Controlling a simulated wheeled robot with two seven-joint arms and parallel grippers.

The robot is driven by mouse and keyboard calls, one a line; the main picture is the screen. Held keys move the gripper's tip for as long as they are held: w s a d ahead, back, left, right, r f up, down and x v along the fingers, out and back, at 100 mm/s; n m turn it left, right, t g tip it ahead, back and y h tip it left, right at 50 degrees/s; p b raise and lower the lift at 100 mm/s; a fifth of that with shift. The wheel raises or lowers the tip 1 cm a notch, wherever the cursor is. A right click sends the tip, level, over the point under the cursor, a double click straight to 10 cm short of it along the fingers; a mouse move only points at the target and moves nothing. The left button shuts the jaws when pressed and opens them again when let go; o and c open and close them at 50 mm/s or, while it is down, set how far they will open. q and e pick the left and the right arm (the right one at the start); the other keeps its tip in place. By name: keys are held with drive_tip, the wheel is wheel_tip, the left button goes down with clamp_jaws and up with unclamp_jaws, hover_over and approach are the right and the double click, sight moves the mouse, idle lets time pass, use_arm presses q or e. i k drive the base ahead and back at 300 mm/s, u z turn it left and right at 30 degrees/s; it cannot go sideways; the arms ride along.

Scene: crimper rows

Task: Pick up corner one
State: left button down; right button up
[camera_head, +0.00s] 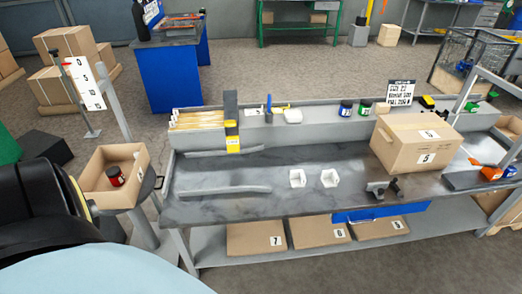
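Two small white corner-shaped pieces lie apart on the grey marbled workbench (225,170). The left white piece (297,178) and the right white piece (330,178) sit side by side near the bench's middle. I cannot tell which is corner one, as no number is readable on them. Neither of my grippers is in view. Nothing covers the two white pieces.
A closed cardboard box (410,146) marked 5 stands on the bench's right, with a dark metal fixture (384,189) before it. Grey strips (225,191) lie on the left. Jars (346,108) stand on the back ledge. An open carton (98,186) holds a red jar (116,176).

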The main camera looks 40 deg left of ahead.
sight(298, 178)
drive_tip(key=u, duration=0.95)
drive_tip(key=i, duration=0.8)
drive_tip(key=u, duration=0.8)
